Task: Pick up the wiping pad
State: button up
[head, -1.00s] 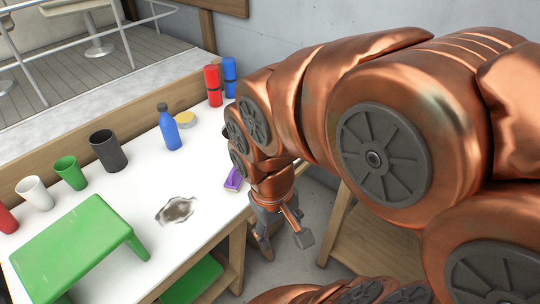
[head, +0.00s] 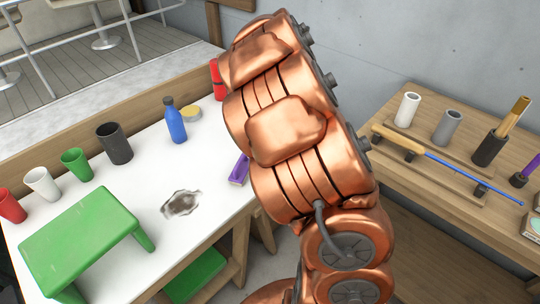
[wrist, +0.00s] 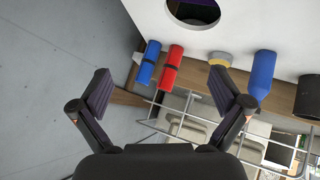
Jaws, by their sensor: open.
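A purple block with a pale lower edge (head: 239,170), which looks like the wiping pad, lies on the white table (head: 150,165) near its right edge, just left of my arm in the head view. A dark smudge (head: 181,204) marks the table to its left. In the wrist view my gripper (wrist: 161,82) is open, its two fingers wide apart with nothing between them. The head view does not show my gripper; my arm hides it. The pad cannot be made out for certain in the wrist view.
A blue bottle (head: 175,122), yellow round item (head: 190,113), red cylinder (head: 218,80) and several cups stand along the table's back. A green stool-like stand (head: 80,235) is front left. A wooden bench (head: 430,150) with tools is right. The wrist view shows a dark round opening (wrist: 193,12).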

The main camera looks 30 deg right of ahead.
jog(key=s+a+f+g+y, duration=0.1)
jog(key=s+f, duration=0.1)
jog(key=f, duration=0.2)
jog(key=s+a+f+g+y, duration=0.1)
jog(key=s+f, duration=0.1)
jog(key=f, duration=0.1)
jog(key=s+a+f+g+y, duration=0.1)
jog(key=s+f, duration=0.1)
jog(key=f, duration=0.2)
jog(key=shift+a+f+g+y, duration=0.1)
jog(key=shift+f+g+y, duration=0.2)
jog(key=shift+g, duration=0.1)
jog(key=shift+x, duration=0.85)
jog(key=shift+p+x, duration=0.35)
jog(key=shift+x, duration=2.65)
jog(key=c, duration=1)
